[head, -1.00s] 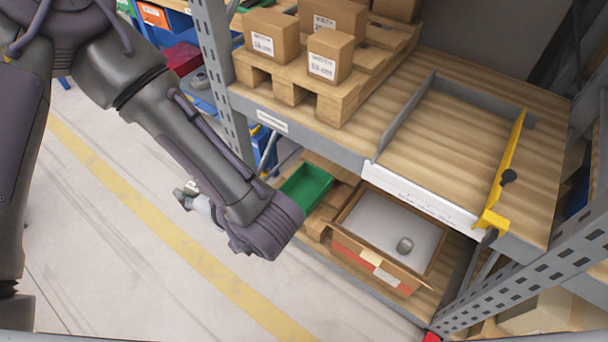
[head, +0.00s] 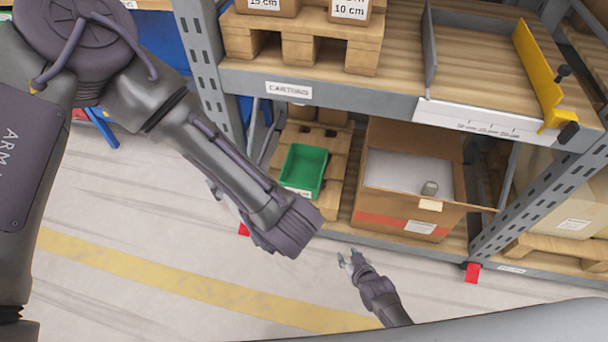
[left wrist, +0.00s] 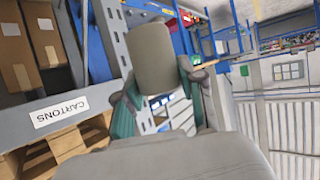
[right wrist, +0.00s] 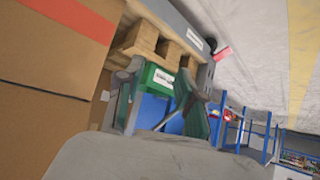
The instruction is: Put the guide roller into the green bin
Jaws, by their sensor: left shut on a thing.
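The guide roller (left wrist: 155,60), a plain grey-beige cylinder, is held between the fingers of my left gripper (left wrist: 160,82) in the left wrist view. In the head view that gripper is mostly hidden behind my left forearm, left of the green bin. The green bin (head: 304,171) stands on a pallet on the lower shelf and looks empty. It also shows in the right wrist view (right wrist: 158,78), beyond the fingers. My right gripper (head: 350,260) is open and empty, in front of the shelf, below the bin and the cardboard box.
An open cardboard box (head: 397,222) right of the bin holds a small grey cylindrical part (head: 430,187). The upper shelf edge (head: 345,97) overhangs the bin. A rack upright (head: 210,75) stands to its left. The floor (head: 130,205) in front is clear.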

